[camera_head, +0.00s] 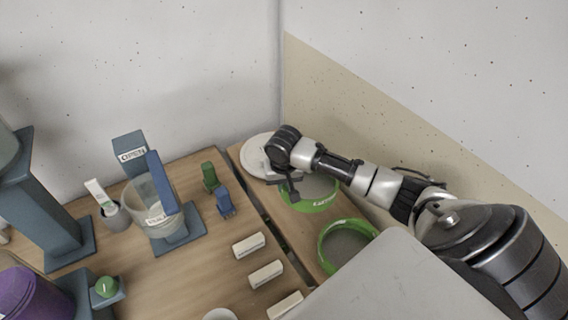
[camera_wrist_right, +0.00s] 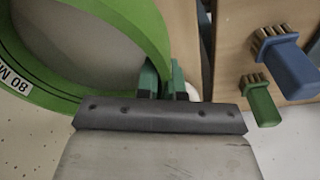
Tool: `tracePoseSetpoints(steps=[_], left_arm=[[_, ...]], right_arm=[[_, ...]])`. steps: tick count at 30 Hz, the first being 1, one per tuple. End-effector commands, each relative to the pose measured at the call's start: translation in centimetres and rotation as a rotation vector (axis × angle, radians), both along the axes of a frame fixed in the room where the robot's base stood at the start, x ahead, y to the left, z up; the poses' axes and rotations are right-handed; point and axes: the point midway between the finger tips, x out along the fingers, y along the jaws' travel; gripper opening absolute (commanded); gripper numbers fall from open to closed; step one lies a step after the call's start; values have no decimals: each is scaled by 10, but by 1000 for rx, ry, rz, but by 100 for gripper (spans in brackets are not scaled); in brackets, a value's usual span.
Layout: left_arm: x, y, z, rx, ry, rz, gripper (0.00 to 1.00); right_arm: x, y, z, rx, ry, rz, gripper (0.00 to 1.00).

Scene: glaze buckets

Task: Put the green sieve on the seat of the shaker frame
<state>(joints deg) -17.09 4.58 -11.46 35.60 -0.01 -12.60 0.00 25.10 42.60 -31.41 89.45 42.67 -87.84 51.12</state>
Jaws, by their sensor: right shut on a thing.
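My right gripper (camera_head: 290,187) is shut on the rim of a green sieve (camera_head: 312,196) at the right side of the table. In the right wrist view the fingers (camera_wrist_right: 164,82) grip the rim of this sieve (camera_wrist_right: 150,28), labelled "80 M…", with grey mesh inside. I cannot tell how far it is above the wood. A second green sieve (camera_head: 326,250) lies nearer on the same narrow wooden surface. A blue-grey stand (camera_head: 180,241) with an "OPEN" plate and a clear container stands left; it may be the shaker frame. My left gripper is not in view.
Several pale labelled blocks (camera_head: 266,274) lie in front. A white round lid (camera_head: 256,156) is behind the gripper. Another blue-grey stand (camera_head: 48,215) and a purple bucket (camera_head: 32,293) are far left.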

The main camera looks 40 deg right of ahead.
Motion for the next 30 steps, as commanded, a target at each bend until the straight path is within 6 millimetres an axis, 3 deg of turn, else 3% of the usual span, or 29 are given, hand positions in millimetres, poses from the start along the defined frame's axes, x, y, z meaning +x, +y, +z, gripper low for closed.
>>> tracePoseSetpoints(steps=[13,26,27,30], left_arm=[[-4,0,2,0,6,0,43],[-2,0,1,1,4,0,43],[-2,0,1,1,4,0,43],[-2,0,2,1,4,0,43]], right_arm=[[0,1,-56,0,1,1,0],[0,1,-64,0,-1,2,0],[0,1,-64,0,-1,2,12],[0,1,-64,0,-1,2,28]])
